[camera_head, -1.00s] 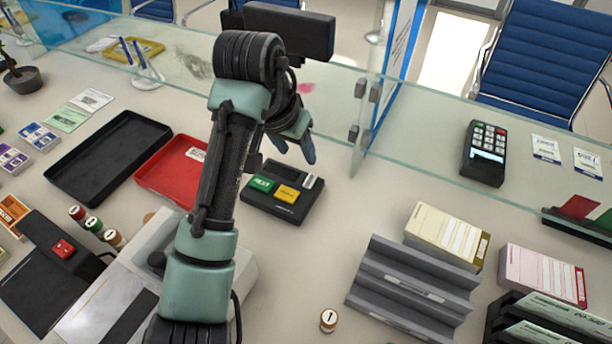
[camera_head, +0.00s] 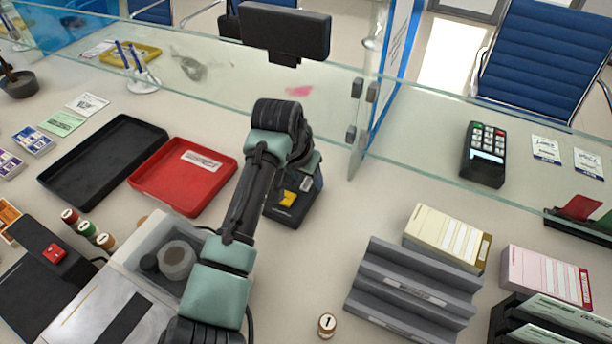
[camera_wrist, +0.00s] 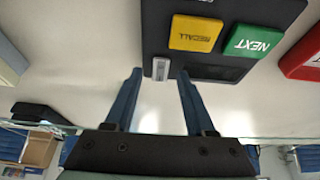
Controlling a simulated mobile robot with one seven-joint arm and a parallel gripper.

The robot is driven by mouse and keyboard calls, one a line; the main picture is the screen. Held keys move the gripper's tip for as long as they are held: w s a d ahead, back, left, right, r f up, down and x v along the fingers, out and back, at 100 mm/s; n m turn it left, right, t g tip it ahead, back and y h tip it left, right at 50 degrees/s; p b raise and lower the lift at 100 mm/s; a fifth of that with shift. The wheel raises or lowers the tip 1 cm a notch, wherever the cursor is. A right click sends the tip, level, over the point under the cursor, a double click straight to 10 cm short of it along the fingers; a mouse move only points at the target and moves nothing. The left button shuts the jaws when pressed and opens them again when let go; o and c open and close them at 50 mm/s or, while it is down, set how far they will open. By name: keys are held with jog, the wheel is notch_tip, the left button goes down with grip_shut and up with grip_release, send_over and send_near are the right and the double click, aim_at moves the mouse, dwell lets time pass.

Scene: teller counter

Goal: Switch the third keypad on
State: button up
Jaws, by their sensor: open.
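The black keypad (camera_head: 284,214) with a yellow RECALL button (camera_head: 288,198) and a green NEXT button (camera_wrist: 253,41) lies on the counter, partly hidden by my arm in the head view. The wrist view shows its yellow button (camera_wrist: 195,33), a dark display strip (camera_wrist: 212,73) and a small silver switch-like part (camera_wrist: 160,68) at its edge. My gripper (camera_wrist: 160,80) is open and empty, its blue fingers on either side of the silver part in the picture. Whether they touch the keypad cannot be told. In the head view the fingers are hidden.
A red tray (camera_head: 150,180) and a black tray (camera_head: 75,195) lie left of the keypad. A glass screen (camera_head: 420,115) stands behind it, with a card terminal (camera_head: 485,155) at right. Grey racks (camera_head: 400,290) stand at front right. Bare counter lies between keypad and racks.

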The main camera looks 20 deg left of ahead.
jog(key=shift+c, duration=0.3)
grip_shut()
jog(key=shift+w+r+g+p, duration=0.15)
jog(key=shift+w+g+p, duration=0.1)
jog(key=shift+g+p, duration=0.45)
jog(key=shift+w+f+g+y+b, duration=0.25)
jog(key=shift+w+g+y+b, duration=0.05)
jog(key=shift+g+b, duration=0.55)
jog(key=shift+b, duration=0.3)
jog(key=shift+r+g+b, duration=0.15)
jog(key=shift+g+b, duration=0.1)
jog(key=shift+b, duration=0.05)
